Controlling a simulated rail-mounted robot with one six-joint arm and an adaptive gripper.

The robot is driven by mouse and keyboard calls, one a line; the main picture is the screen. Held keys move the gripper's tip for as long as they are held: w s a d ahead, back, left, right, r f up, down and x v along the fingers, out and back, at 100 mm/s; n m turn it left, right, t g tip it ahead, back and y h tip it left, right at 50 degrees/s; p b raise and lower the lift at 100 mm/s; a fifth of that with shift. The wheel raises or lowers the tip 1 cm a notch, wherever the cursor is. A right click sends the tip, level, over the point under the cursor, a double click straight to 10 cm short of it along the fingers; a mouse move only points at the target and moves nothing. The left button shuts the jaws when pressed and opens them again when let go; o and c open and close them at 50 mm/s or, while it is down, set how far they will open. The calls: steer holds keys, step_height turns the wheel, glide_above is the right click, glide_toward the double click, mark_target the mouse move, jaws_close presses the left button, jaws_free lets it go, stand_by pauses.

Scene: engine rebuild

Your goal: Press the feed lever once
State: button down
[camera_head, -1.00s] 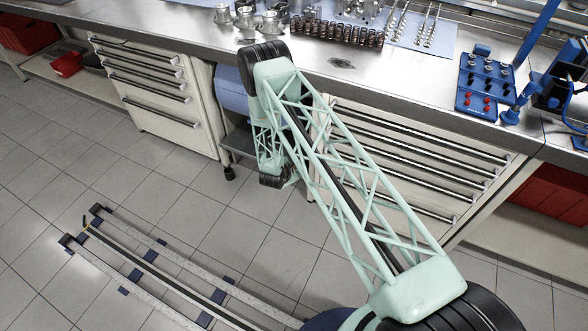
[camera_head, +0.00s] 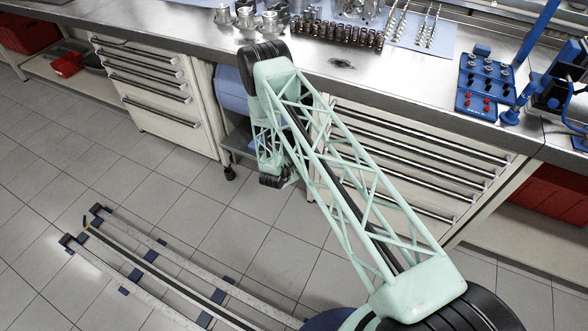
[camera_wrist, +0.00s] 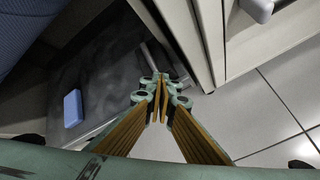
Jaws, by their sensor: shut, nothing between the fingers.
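My gripper (camera_wrist: 162,82) shows in the wrist view with its fingertips together and nothing between them. It points down toward a dark grey shelf or platform (camera_wrist: 105,75) under the bench. I cannot make out the feed lever for certain. A thin grey bar (camera_wrist: 152,58) lies just beyond the fingertips and may be part of it; I cannot tell whether they touch. A large blue rounded body (camera_wrist: 30,22) fills the upper left of that view. In the head view a blue roll-like unit (camera_head: 230,88) sits under the bench, partly behind my arm, and my fingertips are hidden.
A small light-blue block (camera_wrist: 72,108) lies on the dark platform. A pale cabinet edge (camera_wrist: 190,45) stands close to the right of my fingertips. Drawer cabinets (camera_head: 150,85) flank the under-bench gap. The bench top (camera_head: 180,38) carries engine parts; tiled floor (camera_head: 170,180) is open in front.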

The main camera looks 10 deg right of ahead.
steer(key=shift+r+p, duration=0.75)
steer(key=shift+r, duration=1.05)
steer(key=shift+r, duration=0.1)
steer(key=shift+r+p, duration=1.2)
steer(key=shift+r, duration=1.25)
steer(key=shift+d, duration=0.15)
